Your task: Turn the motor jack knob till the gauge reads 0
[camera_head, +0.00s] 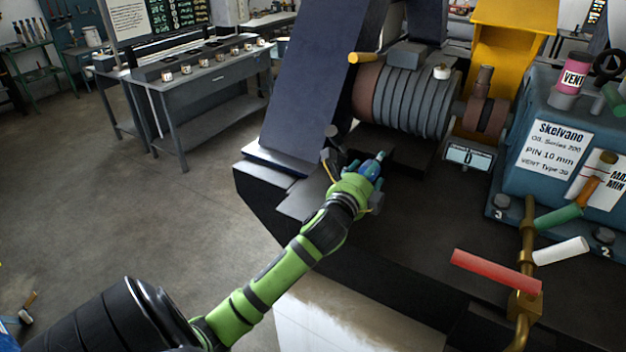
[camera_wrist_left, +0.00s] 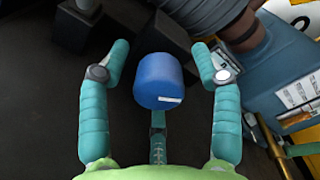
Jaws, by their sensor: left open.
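The motor jack knob, a blue cylinder with a white mark, shows between my fingers in the left wrist view (camera_wrist_left: 160,78). In the head view it is a small blue shape (camera_head: 370,169), partly hidden by the hand. My left gripper (camera_head: 366,167) has its teal fingers spread open. In the left wrist view the gripper (camera_wrist_left: 160,58) has one finger on each side of the knob, with visible gaps, and a third finger below it. The gauge (camera_head: 468,155) has a pale screen that reads 0. My right gripper is not in view.
A ribbed grey motor (camera_head: 415,100) stands behind the knob. A blue oil tank (camera_head: 570,130) and a brass pipe (camera_head: 527,245) with red, white and green handles are at the right. A sloping dark panel (camera_head: 315,75) rises at the left. A workbench (camera_head: 210,85) stands far back.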

